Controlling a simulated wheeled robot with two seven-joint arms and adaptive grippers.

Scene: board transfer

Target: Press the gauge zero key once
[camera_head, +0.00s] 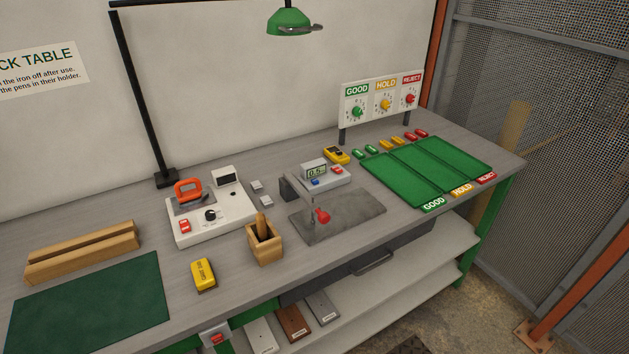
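The gauge (330,178) is a light grey box with a small display (314,169) that seems to read 0.5. A blue key (315,182) and a red key (337,170) sit on its top; their labels are too small to read, so I cannot tell which is the zero key. A red-knobbed lever (322,216) stands in front of it, over a dark grey plate (358,212). Neither of my grippers is in view, and nothing touches the gauge.
A pen holder (264,247) and a white iron station (212,223) stand left of the gauge. A yellow meter (337,155) lies behind it. Green trays (398,187) are to its right. A green lamp (289,21) hangs above.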

